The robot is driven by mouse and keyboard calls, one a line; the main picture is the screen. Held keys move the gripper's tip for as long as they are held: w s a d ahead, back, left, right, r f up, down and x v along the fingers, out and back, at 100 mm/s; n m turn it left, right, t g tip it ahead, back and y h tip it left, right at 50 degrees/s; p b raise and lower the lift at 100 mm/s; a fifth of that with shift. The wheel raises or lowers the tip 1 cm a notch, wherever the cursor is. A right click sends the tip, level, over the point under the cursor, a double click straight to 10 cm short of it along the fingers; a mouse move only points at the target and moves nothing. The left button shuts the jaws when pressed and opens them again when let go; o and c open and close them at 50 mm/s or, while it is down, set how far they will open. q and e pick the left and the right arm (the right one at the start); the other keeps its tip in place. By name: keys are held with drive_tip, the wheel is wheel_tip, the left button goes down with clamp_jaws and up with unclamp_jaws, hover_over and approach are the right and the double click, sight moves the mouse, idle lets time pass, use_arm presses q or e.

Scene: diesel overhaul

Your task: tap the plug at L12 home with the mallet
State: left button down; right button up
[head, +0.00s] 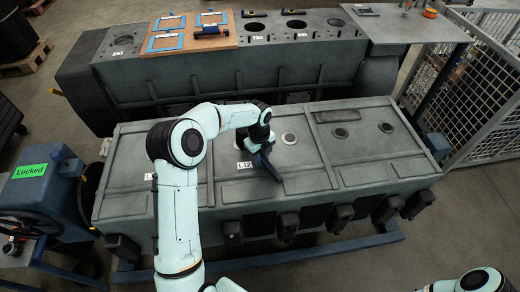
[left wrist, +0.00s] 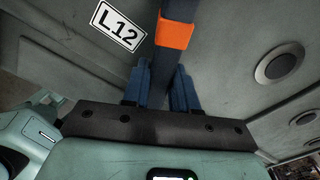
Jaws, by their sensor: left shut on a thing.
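My left gripper (head: 262,152) is over the top of the near grey engine block (head: 220,180), just right of the white L12 label (head: 244,165). In the left wrist view the gripper (left wrist: 160,88) is shut on the dark handle of the mallet (left wrist: 163,65), which has an orange band (left wrist: 174,33). The L12 label (left wrist: 118,26) lies left of the handle there. The mallet's dark head (head: 268,167) seems to lie low over the block; contact cannot be told. The plug at L12 is hidden. My right gripper is out of view.
Round discs or ports (head: 289,138) sit in the block's top to the right. A second engine block (head: 300,65) stands behind with a wooden board (head: 190,40) on it. A green "Locked" sign (head: 30,171) is at left, a mesh fence (head: 490,100) at right.

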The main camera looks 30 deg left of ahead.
use_arm(q)
drive_tip(key=shift+s+a, duration=0.2)
drive_tip(key=shift+s, duration=0.15)
drive_tip(key=shift+w+a, duration=0.1)
drive_tip(key=shift+w, duration=0.1)
drive_tip(key=shift+w+r+p, duration=0.2)
drive_tip(key=shift+r+p, duration=0.1)
drive_tip(key=shift+r, duration=0.05)
drive_tip(key=r, duration=0.1)
drive_tip(key=r+p, duration=0.1)
drive_tip(key=r, duration=0.1)
drive_tip(key=shift+w+r, duration=0.2)
drive_tip(key=shift+w, duration=0.2)
drive_tip(key=shift+s, duration=0.1)
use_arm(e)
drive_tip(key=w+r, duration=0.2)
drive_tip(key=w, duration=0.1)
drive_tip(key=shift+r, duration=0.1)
use_arm(q)
drive_tip(key=shift+s+r, duration=0.1)
drive_tip(key=shift+r, duration=0.05)
drive_tip(key=shift+a+r+g+h, duration=0.1)
drive_tip(key=shift+r+g+h, duration=0.2)
drive_tip(key=shift+r+h, duration=0.35)
